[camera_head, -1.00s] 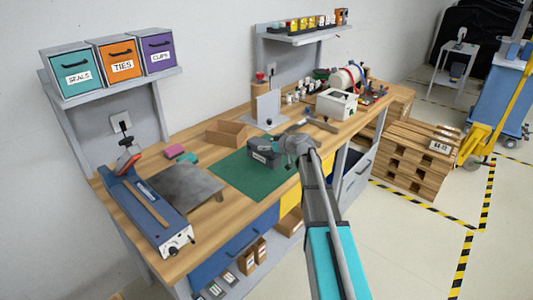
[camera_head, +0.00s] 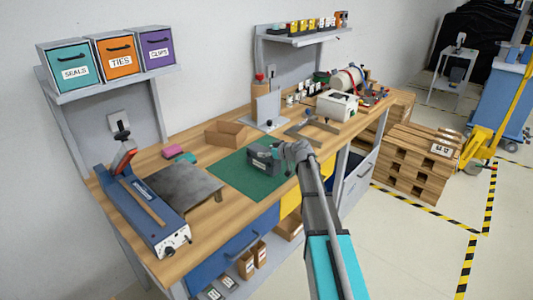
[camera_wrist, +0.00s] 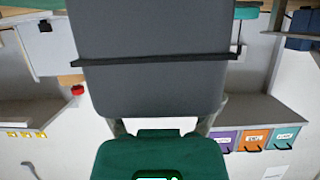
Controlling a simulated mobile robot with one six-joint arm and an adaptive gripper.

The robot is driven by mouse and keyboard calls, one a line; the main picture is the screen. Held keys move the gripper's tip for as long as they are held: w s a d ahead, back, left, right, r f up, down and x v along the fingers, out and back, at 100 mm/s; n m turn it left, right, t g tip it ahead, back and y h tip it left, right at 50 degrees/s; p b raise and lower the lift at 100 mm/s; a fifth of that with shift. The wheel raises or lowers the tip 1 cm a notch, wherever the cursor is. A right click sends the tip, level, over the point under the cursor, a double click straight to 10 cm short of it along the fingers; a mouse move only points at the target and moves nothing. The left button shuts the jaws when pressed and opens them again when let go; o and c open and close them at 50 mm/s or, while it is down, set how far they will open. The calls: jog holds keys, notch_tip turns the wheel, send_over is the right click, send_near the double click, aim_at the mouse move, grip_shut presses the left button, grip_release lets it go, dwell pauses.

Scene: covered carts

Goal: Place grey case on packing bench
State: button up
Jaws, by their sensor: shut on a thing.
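The grey case (camera_head: 262,158), dark with a pale label on its side, is at the green mat (camera_head: 240,182) on the wooden packing bench (camera_head: 218,214). It is upright, and I cannot tell whether its underside touches the mat. My gripper (camera_head: 284,157) is shut on the case from the right, at its near end. In the wrist view the case (camera_wrist: 150,55) fills the upper middle, with a dark band across it. The fingers of my gripper (camera_wrist: 163,122) lie at both sides of its lower end; their tips are partly hidden.
A dark metal plate (camera_head: 178,190) and a blue sealer (camera_head: 145,212) are left of the mat. An open cardboard box (camera_head: 227,133) and an upright grey plate (camera_head: 268,108) stand behind it. A white box (camera_head: 337,105) is farther right. The front of the mat is clear.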

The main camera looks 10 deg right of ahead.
jog(key=shift+f, duration=0.1)
jog(key=o, duration=1.1)
jog(key=shift+r, duration=0.2)
jog(key=p+v, duration=0.4)
jog(key=v, duration=0.8)
jog(key=shift+p, duration=0.3)
jog(key=shift+s+f, duration=0.1)
jog(key=shift+f, duration=0.05)
